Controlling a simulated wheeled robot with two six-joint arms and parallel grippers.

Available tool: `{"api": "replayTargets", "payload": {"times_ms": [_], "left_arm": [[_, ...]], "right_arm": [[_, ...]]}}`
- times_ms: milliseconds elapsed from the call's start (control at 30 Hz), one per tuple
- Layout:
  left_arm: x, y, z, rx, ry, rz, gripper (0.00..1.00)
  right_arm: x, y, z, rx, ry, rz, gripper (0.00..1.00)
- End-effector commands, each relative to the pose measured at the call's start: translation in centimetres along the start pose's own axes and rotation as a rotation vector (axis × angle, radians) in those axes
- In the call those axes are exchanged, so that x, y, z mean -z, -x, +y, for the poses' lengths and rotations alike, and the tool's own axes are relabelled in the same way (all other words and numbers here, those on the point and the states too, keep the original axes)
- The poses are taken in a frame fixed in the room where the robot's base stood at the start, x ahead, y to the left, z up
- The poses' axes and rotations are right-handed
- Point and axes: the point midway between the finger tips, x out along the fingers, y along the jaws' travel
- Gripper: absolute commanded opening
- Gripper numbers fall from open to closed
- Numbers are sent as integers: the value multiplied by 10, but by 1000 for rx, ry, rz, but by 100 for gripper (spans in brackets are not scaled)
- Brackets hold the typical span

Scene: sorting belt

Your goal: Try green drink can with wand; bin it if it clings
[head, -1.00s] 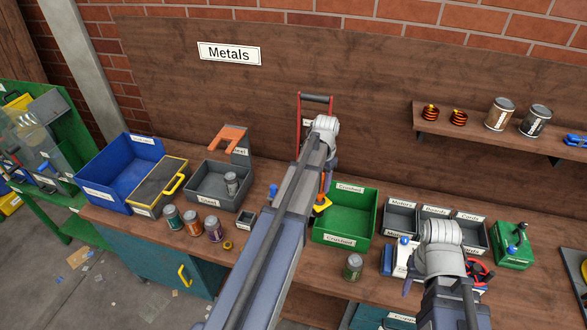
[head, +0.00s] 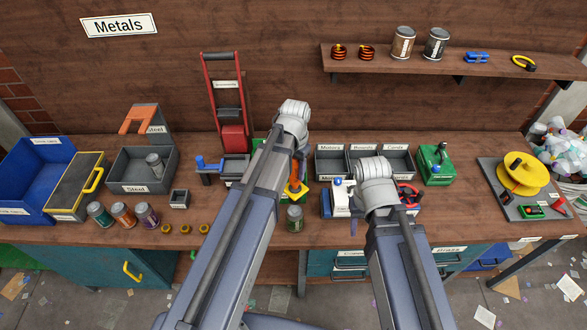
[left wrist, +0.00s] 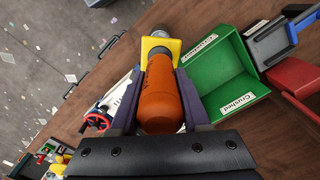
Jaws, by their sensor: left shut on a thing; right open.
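My left gripper (head: 292,172) is shut on an orange wand (left wrist: 165,95) with a yellow end piece (left wrist: 156,46). A green drink can (head: 295,219) stands upright on the bench just in front of the wand's yellow end in the head view. In the left wrist view a grey can top (left wrist: 165,34) shows just past the yellow end; I cannot tell whether they touch. My right gripper (head: 376,185) is open over the bench to the right, its fingers largely hidden by its wrist.
A green "Crushed" bin (left wrist: 238,108) lies beside the wand, mostly hidden by my left arm in the head view. A grey "Steel" bin (head: 143,187) holds a can. Several cans (head: 122,215) and yellow rings (head: 185,229) line the front edge. A white device (head: 343,205) stands near my right gripper.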

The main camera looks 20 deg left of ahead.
Motion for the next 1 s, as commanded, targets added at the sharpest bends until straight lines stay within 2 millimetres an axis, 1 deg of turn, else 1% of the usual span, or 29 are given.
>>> {"api": "replayTargets", "payload": {"times_ms": [267,600,767,1000], "left_arm": [[0,-20,0,0,0,0,0],[0,-50,0,0,0,0,0],[0,-56,0,0,0,0,0],[0,-56,0,0,0,0,0]], "right_arm": [[1,-20,-2,0,-1,1,50],[3,-49,-4,-1,2,1,50],[4,-56,-5,-1,4,1,50],[4,-55,-5,-1,5,1,50]]}}
